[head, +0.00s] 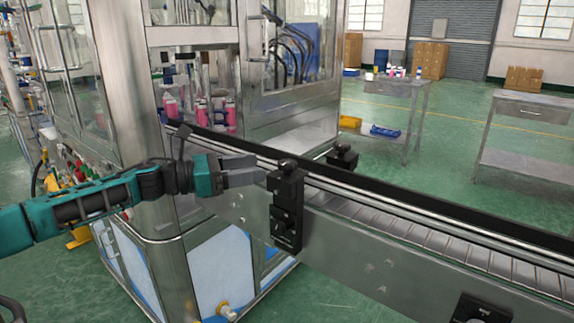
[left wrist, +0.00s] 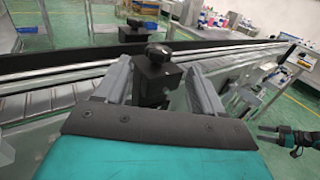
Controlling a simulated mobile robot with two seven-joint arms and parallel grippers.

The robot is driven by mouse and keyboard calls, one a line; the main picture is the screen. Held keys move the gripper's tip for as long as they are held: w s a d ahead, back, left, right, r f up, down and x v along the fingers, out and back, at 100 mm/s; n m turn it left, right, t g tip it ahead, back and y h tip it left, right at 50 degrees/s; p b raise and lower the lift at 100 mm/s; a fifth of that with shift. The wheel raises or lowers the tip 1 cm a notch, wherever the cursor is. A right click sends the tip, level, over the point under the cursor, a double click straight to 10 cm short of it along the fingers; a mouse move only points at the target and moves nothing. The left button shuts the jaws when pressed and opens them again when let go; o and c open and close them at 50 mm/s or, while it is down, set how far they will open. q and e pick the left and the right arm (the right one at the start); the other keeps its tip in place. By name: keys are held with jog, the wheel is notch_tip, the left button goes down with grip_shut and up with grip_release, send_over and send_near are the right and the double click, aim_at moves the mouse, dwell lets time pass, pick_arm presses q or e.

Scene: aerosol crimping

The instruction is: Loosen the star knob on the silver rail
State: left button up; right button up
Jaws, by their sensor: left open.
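The black star knob (head: 287,163) sits on top of a black clamp block (head: 287,208) fixed to the near side of the conveyor's silver rail (head: 400,207). My left gripper (head: 262,177) reaches in from the left, close beside the knob and block. In the left wrist view the knob (left wrist: 157,53) shows beyond and between the two open grey fingers (left wrist: 155,88), with the block below it. I cannot tell whether a finger touches the block. My right gripper does not show in the head view; a dark two-fingered gripper (left wrist: 272,134) shows at the right of the left wrist view, its fingers apart.
A second black clamp (head: 343,157) stands on the far rail. Another dark fitting (head: 480,308) is low on the conveyor's near side. A glass-walled machine (head: 290,90) with pink bottles stands behind my left arm. Metal tables (head: 400,88) stand farther back on open green floor.

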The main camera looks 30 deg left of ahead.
aim_at(287, 162)
pick_arm(q)
jog(key=shift+p+x, duration=0.75)
jog(key=shift+x, duration=2.45)
jog(key=shift+p+x, duration=0.3)
jog(key=shift+x, duration=0.8)
jog(key=shift+c, duration=0.2)
jog(key=c, duration=0.9)
